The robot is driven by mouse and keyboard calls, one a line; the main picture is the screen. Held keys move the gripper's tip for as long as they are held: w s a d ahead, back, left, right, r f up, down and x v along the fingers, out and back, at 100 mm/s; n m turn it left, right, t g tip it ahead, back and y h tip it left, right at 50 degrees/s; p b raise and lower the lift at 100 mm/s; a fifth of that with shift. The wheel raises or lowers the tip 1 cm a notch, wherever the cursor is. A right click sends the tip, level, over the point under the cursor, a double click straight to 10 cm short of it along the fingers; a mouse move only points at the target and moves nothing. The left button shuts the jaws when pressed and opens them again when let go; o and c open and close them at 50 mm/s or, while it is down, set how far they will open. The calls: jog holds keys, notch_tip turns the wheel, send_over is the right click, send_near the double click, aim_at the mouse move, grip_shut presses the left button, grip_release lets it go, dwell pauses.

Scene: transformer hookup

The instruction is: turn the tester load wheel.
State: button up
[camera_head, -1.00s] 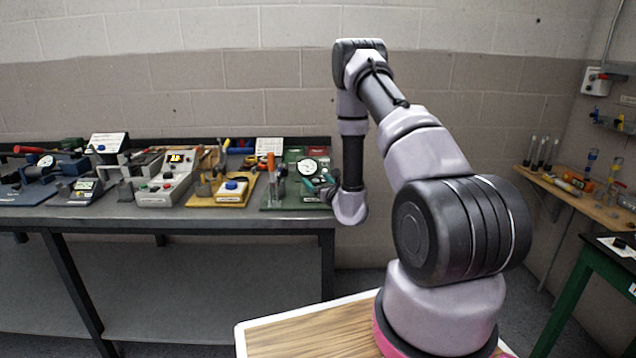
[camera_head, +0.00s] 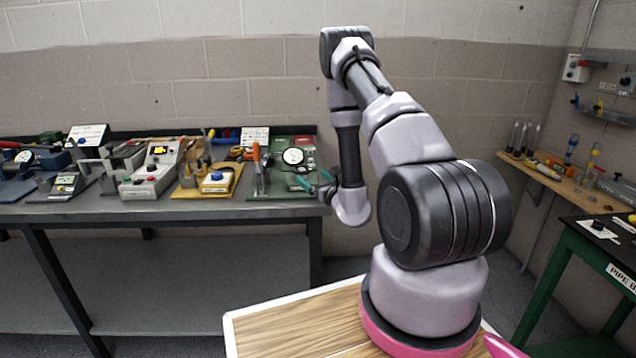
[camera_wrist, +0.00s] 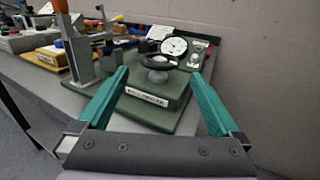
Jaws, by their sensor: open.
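The tester is a green unit (camera_wrist: 143,112) on the grey bench, with a white label on its front. Its load wheel (camera_wrist: 160,61) is a small dark handwheel on a pale hub on top of the green block. A round white dial gauge (camera_wrist: 174,46) stands behind the wheel; it also shows in the head view (camera_head: 293,156). My gripper (camera_wrist: 162,80) has two teal fingers, spread apart and empty. In the wrist view the wheel lies beyond the fingertips, between them, and appears apart from them. In the head view my gripper (camera_head: 304,184) is at the tester's right side, partly hidden by my wrist.
An upright clamp with an orange handle (camera_wrist: 62,8) stands just left of the wheel. A yellow-based station (camera_head: 214,181) and a grey control box (camera_head: 151,174) sit further left. The bench's right edge and the wall are close; open space lies right of the bench.

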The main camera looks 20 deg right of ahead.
jog(key=shift+s+d, duration=0.2)
jog(key=shift+s, duration=1.4)
